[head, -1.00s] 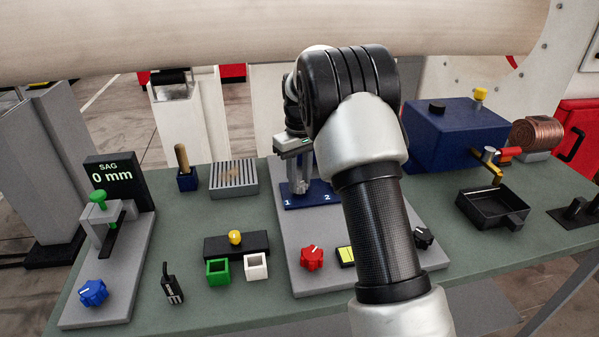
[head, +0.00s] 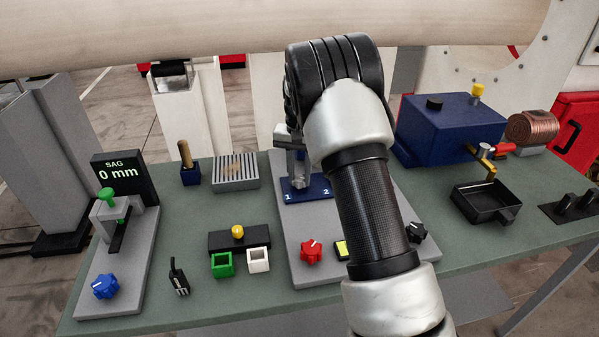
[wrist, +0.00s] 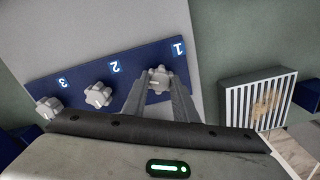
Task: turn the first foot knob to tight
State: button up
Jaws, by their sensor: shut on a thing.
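The first foot knob (wrist: 159,78) is a grey lobed knob beside the number 1 on a blue strip (wrist: 140,58), seen in the wrist view. My gripper (wrist: 159,92) is shut on it, with a finger on either side. The second knob (wrist: 98,94) and third knob (wrist: 49,107) stand free on the same strip, by numbers 2 and 3. In the head view my gripper (head: 299,184) is down at the blue strip (head: 308,194), near number 1. My arm hides the strip's right part there. I cannot read the knob's pointer clearly.
A slotted grey block (wrist: 258,99) lies close beside the strip; it shows in the head view (head: 236,172) too. A red knob (head: 311,251) and a black knob (head: 416,232) sit on the panel's front. A blue box (head: 450,130) stands at the back right.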

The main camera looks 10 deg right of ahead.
aim_at(299, 178)
jog(key=shift+m, duration=0.5)
jog(key=o, duration=1.1)
jog(key=shift+c, duration=0.2)
jog(key=shift+r, duration=0.1)
notch_tip(299, 178, up, 17)
jog(key=p, duration=0.1)
jog(key=shift+r+p, duration=0.15)
jog(key=shift+p, duration=0.15)
